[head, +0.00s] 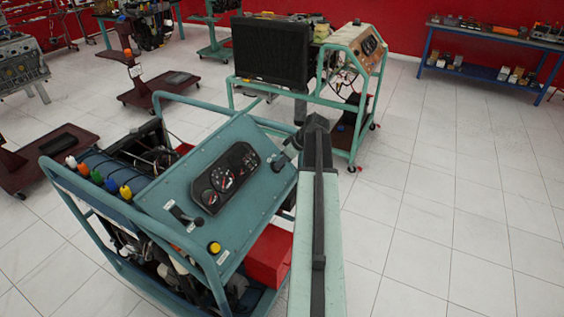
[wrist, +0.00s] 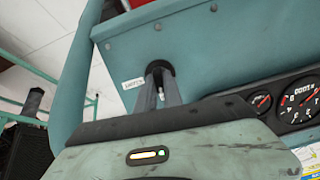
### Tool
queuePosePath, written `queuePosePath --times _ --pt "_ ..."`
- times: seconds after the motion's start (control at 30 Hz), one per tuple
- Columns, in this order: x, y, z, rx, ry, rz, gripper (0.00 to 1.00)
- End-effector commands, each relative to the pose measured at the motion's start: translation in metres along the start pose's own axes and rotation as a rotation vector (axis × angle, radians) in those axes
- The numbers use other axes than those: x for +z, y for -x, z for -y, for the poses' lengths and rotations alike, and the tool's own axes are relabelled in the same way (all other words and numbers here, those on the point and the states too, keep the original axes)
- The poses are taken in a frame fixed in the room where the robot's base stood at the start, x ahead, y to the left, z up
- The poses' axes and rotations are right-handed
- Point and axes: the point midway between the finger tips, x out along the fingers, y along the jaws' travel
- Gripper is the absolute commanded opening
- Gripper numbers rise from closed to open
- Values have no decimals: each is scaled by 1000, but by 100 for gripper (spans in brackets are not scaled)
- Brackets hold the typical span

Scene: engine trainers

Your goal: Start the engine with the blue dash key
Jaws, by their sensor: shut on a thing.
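The blue dash panel (head: 185,195) tilts on its tubular frame at the left centre of the head view, with a gauge cluster (head: 228,178) on it. In the wrist view my gripper (wrist: 160,86) reaches a round black switch (wrist: 159,67) at the panel's edge, beside a small white label (wrist: 132,84). The two fingers are close together, shut on a small pale piece (wrist: 161,93), seemingly the key, mostly hidden between them. In the head view my gripper (head: 285,160) is at the panel's upper right corner, and my arm hides part of it.
A yellow knob (head: 214,247) and a black lever (head: 182,213) are on the panel. A red box (head: 268,255) sits beneath its right side. Another trainer with a radiator (head: 273,50) stands behind. The tiled floor at right is clear up to a blue workbench (head: 490,62).

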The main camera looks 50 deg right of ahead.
Motion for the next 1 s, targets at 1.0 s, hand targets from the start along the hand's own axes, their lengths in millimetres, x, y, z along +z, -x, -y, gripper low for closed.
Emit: queuePosePath --times 1.0 --pt "0 0 1 18 109 0 33"
